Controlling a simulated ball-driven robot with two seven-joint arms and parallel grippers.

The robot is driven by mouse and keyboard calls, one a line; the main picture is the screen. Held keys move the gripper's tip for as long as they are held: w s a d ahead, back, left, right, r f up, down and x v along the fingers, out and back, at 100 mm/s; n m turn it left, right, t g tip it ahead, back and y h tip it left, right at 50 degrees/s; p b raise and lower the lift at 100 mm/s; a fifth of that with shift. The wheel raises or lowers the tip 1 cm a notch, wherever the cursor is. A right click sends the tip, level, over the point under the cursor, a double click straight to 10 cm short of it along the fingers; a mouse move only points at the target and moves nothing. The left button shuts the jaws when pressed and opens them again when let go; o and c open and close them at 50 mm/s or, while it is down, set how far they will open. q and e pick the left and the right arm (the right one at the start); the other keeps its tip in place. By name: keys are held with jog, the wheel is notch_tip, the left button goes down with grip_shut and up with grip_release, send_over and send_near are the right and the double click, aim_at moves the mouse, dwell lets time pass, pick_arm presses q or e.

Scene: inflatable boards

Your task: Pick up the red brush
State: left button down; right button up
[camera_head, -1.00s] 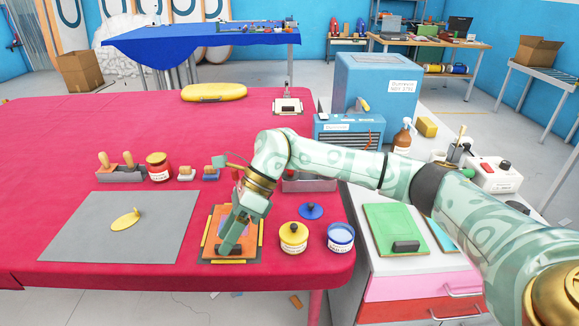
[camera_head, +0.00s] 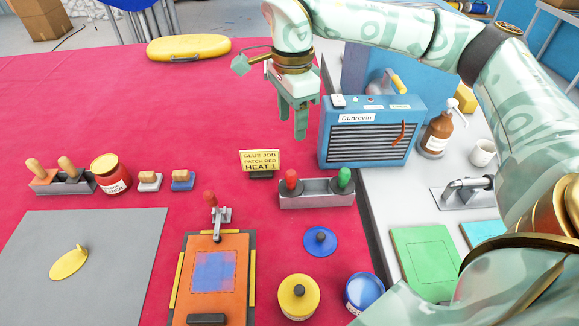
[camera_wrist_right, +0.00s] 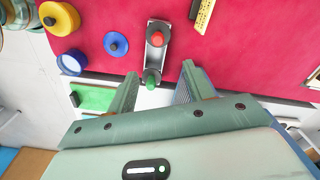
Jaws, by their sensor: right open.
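The red brush (camera_head: 291,180) stands handle up in the left end of a grey metal holder (camera_head: 318,200) on the red table. A green-handled brush (camera_head: 343,178) stands in the right end. My right gripper (camera_head: 292,120) is open and empty, fingers pointing down, raised above the table near the holder. The green handle (camera_wrist_right: 151,77) shows between the fingers there. My left gripper is not in view.
A small yellow sign (camera_head: 260,161) stands behind the holder. A blue heater (camera_head: 368,135) stands to its right.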

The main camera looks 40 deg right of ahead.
jog(key=b, duration=0.3)
send_near(291, 172)
jog(key=f, duration=0.5)
jog(key=shift+w+d+f, duration=0.1)
jog(key=shift+w+d, duration=0.15)
jog(key=shift+s+a+f+b, duration=0.15)
jog(key=shift+f+b, duration=0.35)
jog(key=shift+f, duration=0.25)
notch_tip(291, 172, down, 4)
jog(key=shift+a+f+b, duration=0.1)
jog(key=shift+f+b, duration=0.15)
jog(key=shift+b, duration=0.7)
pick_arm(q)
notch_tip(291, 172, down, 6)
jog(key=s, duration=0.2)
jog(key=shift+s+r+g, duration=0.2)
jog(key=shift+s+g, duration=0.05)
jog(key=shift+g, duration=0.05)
pick_arm(e)
jog(key=shift+s+r, duration=0.1)
jog(key=shift+r, duration=0.05)
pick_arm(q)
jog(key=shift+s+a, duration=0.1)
pick_arm(e)
grip_shut()
jog(key=shift+r, duration=0.1)
